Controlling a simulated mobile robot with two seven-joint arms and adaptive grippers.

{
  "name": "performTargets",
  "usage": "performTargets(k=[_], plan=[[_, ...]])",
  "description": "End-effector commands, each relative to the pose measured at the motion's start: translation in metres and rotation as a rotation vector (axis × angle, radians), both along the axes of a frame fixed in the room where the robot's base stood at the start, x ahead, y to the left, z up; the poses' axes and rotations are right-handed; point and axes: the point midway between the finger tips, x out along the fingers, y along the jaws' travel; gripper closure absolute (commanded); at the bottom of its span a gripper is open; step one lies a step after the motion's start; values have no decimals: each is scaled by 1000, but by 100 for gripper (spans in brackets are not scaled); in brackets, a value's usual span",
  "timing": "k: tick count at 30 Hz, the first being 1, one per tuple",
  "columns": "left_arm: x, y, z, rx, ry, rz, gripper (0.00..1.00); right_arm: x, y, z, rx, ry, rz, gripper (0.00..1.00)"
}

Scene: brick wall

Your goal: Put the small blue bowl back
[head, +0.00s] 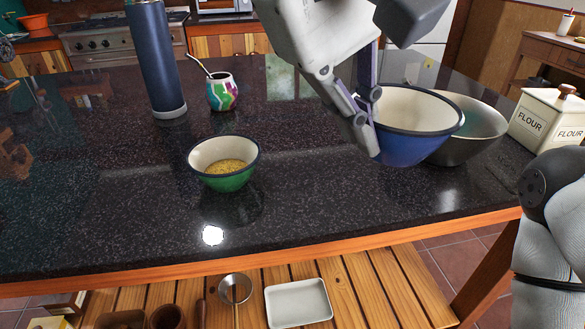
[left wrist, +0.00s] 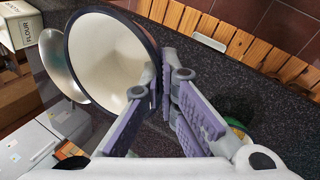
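The blue bowl (head: 410,145), white inside with a dark rim, is at the right of the counter in the head view. Its white inside (left wrist: 108,55) fills the upper left of the left wrist view. My left gripper (head: 369,115) is at the bowl's left rim, with its fingers (left wrist: 163,85) closed around the rim, one on each side. The bowl looks slightly tilted; I cannot tell whether its base touches the counter. My right arm shows at the right edge of the head view, but its gripper is out of view.
A grey metal bowl (head: 480,125) stands right behind the blue bowl on the dark counter (head: 310,200). A flour canister (head: 548,118) is further right. A green bowl (head: 232,182) with yellow contents, a colourful cup (head: 222,92) and a dark blue bottle (head: 155,60) stand left. The front middle is clear.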

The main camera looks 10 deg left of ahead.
Motion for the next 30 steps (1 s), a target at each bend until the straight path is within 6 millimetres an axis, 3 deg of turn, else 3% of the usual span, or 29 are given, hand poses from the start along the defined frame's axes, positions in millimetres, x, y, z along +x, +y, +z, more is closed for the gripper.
performTargets(k=[6,12,17,22,30], plan=[[60,40,-32,-2,5,7,100,-2,0,-2,-1,7,0,60],[89,59,-74,0,5,4,100,-7,0,-6,0,25,0,60],[101,68,-92,0,5,5,100,-8,0,-8,0,32,0,60],[101,68,-118,1,-2,2,100,-6,0,-6,0,24,0,60],[101,68,-121,-1,-3,3,100,-6,0,-6,0,24,0,60]])
